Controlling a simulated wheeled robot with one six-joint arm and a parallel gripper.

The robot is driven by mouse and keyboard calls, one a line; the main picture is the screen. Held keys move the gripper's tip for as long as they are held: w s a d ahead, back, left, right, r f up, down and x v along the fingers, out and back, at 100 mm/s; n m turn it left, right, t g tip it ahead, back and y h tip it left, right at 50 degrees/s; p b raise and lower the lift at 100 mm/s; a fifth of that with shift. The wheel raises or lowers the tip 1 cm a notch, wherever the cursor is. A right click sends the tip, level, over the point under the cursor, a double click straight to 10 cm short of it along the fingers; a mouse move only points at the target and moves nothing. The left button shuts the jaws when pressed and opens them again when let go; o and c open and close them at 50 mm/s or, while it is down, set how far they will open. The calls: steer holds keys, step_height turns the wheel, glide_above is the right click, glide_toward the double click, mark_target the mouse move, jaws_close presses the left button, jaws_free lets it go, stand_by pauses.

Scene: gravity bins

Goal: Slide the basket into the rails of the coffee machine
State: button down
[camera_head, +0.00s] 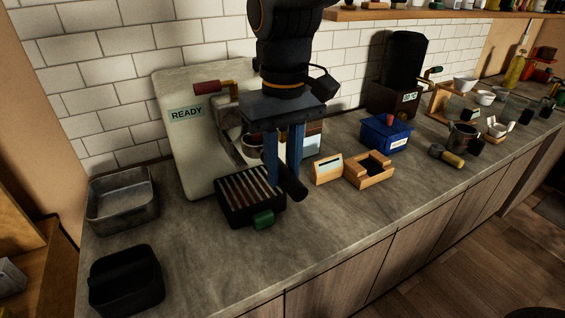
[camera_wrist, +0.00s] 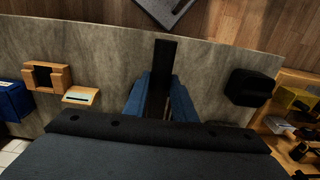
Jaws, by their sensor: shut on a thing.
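The coffee machine (camera_head: 180,150) is a cream body with a "READY" label and a red-ended lever, standing against the tiled wall. My gripper (camera_head: 286,180) hangs in front of it, its blue fingers shut on a black handle (camera_head: 292,188). The handle points out toward the counter's front edge. A round, dark metal part (camera_head: 252,146), apparently the basket, shows left of the fingers, close to the machine's front. My fingers partly hide the join between it and the handle. I cannot tell whether it sits in the rails. In the wrist view the handle (camera_wrist: 160,70) lies between the fingers.
A slatted drip tray (camera_head: 240,200) with a green front knob lies below the machine. A wooden holder (camera_head: 368,172), a small wooden stand (camera_head: 327,170) and a blue box (camera_head: 385,135) stand to the right. A metal pan (camera_head: 122,200) and a black bin (camera_head: 126,280) stand left.

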steer(key=shift+w+a+f+b, duration=0.2)
steer(key=shift+w+a+f, duration=0.2)
steer(key=shift+w+f, duration=0.3)
steer(key=shift+w+a+f+b, duration=0.2)
steer(key=shift+w+a+f, duration=0.2)
steer(key=shift+w+f, duration=0.3)
steer(key=shift+w+a+f, duration=0.25)
steer(key=shift+w+a, duration=0.2)
steer(key=shift+w, duration=0.25)
steer(key=shift+f+p, duration=0.25)
steer(key=shift+p, duration=0.15)
stand_by(0.6)
steer(key=shift+p, duration=0.35)
stand_by(0.6)
steer(key=shift+w, duration=0.1)
stand_by(0.4)
